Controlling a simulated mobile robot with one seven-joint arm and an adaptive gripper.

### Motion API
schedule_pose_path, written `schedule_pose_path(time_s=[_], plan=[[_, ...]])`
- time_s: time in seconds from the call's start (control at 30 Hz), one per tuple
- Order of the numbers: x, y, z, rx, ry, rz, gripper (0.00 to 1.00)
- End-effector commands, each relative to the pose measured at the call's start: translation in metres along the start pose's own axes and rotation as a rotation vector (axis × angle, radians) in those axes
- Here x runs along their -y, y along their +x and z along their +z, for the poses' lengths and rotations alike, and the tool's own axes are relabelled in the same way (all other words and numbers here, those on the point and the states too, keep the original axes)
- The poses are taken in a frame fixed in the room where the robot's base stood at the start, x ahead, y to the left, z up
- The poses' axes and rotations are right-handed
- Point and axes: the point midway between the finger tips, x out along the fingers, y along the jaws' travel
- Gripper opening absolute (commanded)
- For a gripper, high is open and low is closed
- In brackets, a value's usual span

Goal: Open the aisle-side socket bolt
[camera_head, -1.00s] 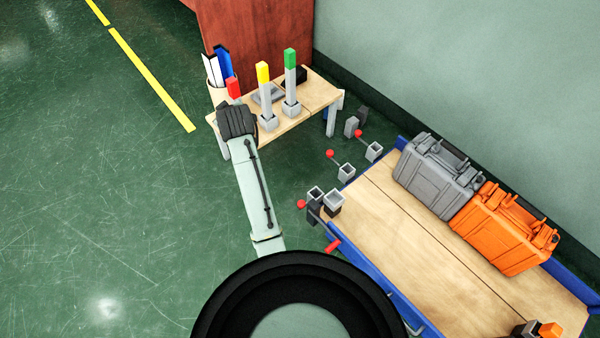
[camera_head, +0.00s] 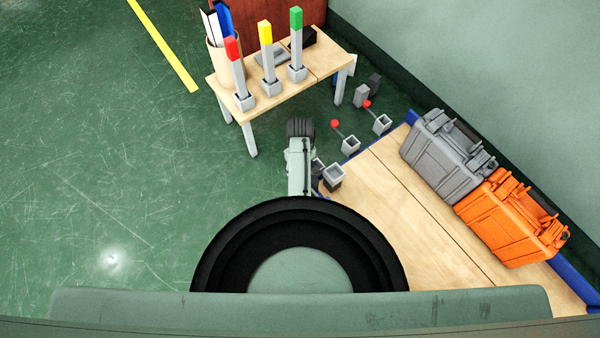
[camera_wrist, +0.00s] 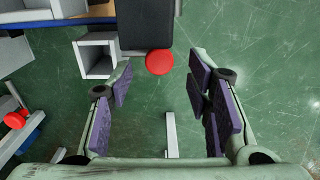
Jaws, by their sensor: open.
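In the wrist view, a round red knob (camera_wrist: 160,62) sits at the end of a dark block (camera_wrist: 147,25), probably the aisle-side bolt. A grey square socket (camera_wrist: 97,55) is to its left. My gripper (camera_wrist: 160,82) is open and empty. Its purple-padded fingers stand left and right, with the knob in the gap between their tips; no contact shows. In the head view, grey sockets (camera_head: 333,174) stand at the cart corner, beside my arm, which hides that knob and my gripper.
Another red knob (camera_wrist: 15,120) is at the wrist view's left edge. The cart (camera_head: 400,185) carries a grey case (camera_head: 440,150) and an orange case (camera_head: 510,220). A small table (camera_head: 270,100) holds red, yellow and green posts. The floor at left is clear.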

Motion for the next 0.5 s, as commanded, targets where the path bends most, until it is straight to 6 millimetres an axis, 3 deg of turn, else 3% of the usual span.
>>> schedule_pose_path(time_s=[0.2,0.5], plan=[[0.0,0.025,0.0,-0.001,0.0,0.001,0.45],[0.0,0.03,-0.001,-0.002,0.0,0.001,0.45]])
